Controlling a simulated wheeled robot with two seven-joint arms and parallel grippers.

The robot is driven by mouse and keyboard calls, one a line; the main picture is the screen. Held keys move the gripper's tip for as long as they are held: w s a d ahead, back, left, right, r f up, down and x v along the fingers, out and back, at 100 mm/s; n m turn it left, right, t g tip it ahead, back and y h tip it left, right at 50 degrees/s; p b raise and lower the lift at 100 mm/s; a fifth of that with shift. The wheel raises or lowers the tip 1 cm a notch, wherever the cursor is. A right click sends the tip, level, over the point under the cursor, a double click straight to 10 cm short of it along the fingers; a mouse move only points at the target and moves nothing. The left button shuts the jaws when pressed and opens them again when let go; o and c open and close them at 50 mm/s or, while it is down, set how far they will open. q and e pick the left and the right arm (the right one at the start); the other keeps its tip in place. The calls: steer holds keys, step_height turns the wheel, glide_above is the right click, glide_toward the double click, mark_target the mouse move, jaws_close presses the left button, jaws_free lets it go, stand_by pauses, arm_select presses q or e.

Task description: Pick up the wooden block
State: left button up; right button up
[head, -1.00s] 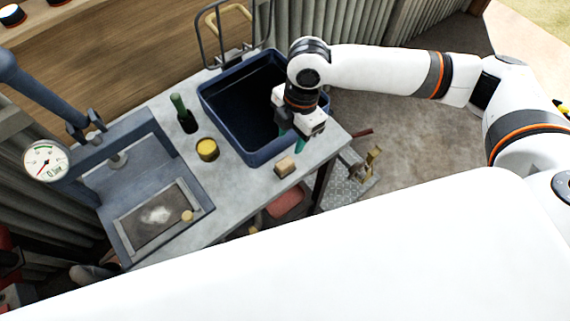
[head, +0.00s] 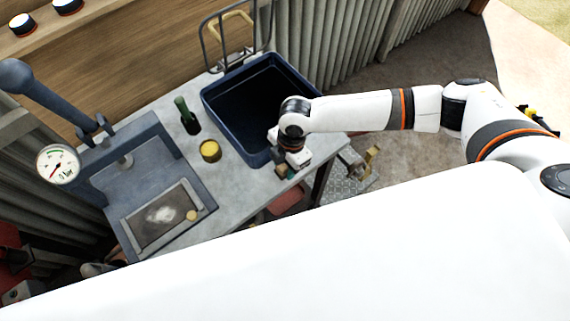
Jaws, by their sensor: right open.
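The wooden block (head: 281,170) lies on the grey table near its front right edge, mostly hidden by my right gripper. My right gripper (head: 289,174) is open and low over the block, with its green fingertips beside it. The view does not show clearly whether the fingers touch the block. My left gripper is not in view.
A dark blue bin (head: 232,122) stands just behind the gripper. A yellow tin (head: 210,150) and a green bottle (head: 186,114) stand to the left. The table (head: 225,192) is bare between tin and block.

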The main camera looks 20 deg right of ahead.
steer(key=c, duration=0.7)
steer(key=shift+r, duration=0.1)
steer(key=shift+c, duration=0.2)
step_height(320, 180, up, 10)
steer(key=shift+f+b, duration=0.1)
steer(key=shift+b, duration=0.8)
